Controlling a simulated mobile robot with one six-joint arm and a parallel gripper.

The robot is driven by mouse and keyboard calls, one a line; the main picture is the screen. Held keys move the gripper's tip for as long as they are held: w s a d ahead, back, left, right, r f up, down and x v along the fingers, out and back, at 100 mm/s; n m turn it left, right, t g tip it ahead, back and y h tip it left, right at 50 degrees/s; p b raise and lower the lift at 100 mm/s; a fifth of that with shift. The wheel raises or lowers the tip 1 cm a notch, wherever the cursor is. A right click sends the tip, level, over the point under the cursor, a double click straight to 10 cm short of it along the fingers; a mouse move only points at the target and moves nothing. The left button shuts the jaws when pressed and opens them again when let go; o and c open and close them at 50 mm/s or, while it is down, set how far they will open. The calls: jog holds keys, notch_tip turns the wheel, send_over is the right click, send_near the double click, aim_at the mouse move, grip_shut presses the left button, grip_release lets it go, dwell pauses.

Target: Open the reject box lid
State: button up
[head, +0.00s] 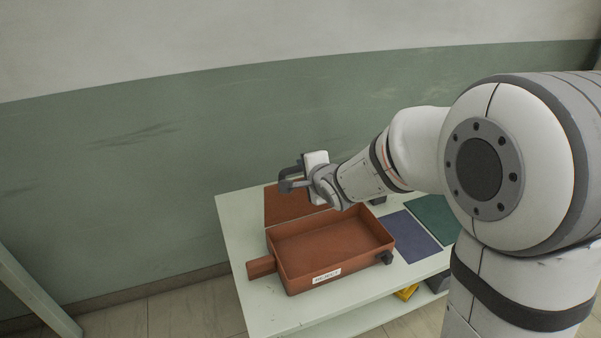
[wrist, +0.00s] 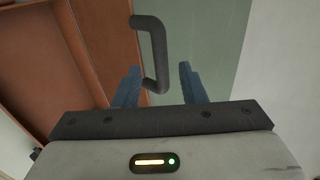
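The reject box (head: 330,272) is an orange-brown open tray with a white label on its front, standing on a pale table. Its lid (head: 288,206) is swung open at the back of the box, partly hidden by my arm; its brown panel also shows in the wrist view (wrist: 108,35). A dark bent handle (wrist: 158,55) stands out from the lid. My gripper (head: 291,177) is above the lid at the back. In the wrist view its blue-grey fingers (wrist: 158,82) are apart, with the handle's end between them and a gap to the right finger.
The pale table (head: 236,238) carries a blue mat (head: 411,236) and a green mat (head: 432,217) right of the box. A yellow item (head: 406,292) sits below. The green-and-white wall (head: 130,170) is close behind.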

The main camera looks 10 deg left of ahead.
jog(key=v, duration=0.2)
jog(key=shift+s+d+r, duration=0.15)
jog(key=shift+s+r, duration=0.05)
jog(key=shift+s, duration=0.1)
jog(key=shift+f, duration=0.15)
jog(key=shift+c, duration=0.9)
jog(key=s+d+f+t+b, duration=0.1)
jog(key=b, duration=0.3)
jog(key=s+d+f+t+y+b, duration=0.1)
jog(key=s+d+f+b, duration=0.1)
jog(key=b, duration=0.3)
jog(key=shift+f, duration=0.25)
jog(key=c, duration=0.6)
jog(key=s+t+b, duration=0.1)
jog(key=b, duration=0.1)
jog(key=s+d+f+t+y+b, duration=0.1)
jog(key=s+b, duration=0.1)
jog(key=s+d+y+b, duration=0.1)
jog(key=b, duration=0.1)
jog(key=shift+s+d+f+t, duration=0.2)
jog(key=shift+t, duration=0.2)
grip_shut()
jog(key=p, duration=0.1)
send_near(301, 171)
jog(key=x, duration=0.7)
